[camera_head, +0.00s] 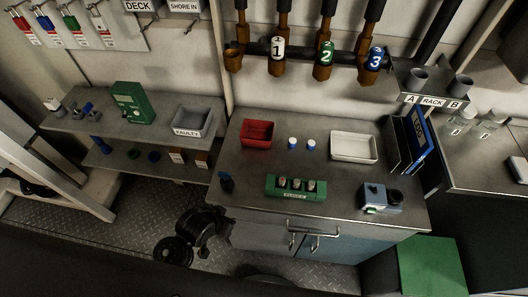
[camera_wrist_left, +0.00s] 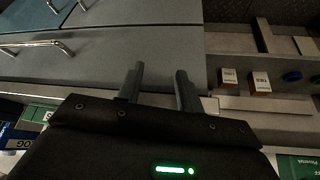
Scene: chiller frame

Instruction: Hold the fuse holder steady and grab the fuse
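A green fuse holder (camera_head: 296,194) with a white front label sits near the front edge of the metal worktop in the head view. Three light-topped fuses (camera_head: 296,184) stand in it in a row. My left gripper (camera_wrist_left: 160,85) shows in the left wrist view with two dark fingers apart and nothing between them. In the head view my black left wrist is low, in front of the worktop's left end, apart from the fuse holder. My right gripper is in neither view.
A red bin (camera_head: 258,132), two blue-and-white small items (camera_head: 301,144), a white tray (camera_head: 354,147) and a grey-blue device (camera_head: 380,197) share the worktop. Cabinet handles (camera_head: 313,236) protrude below. A grey "FAULTY" bin (camera_head: 192,122) is left.

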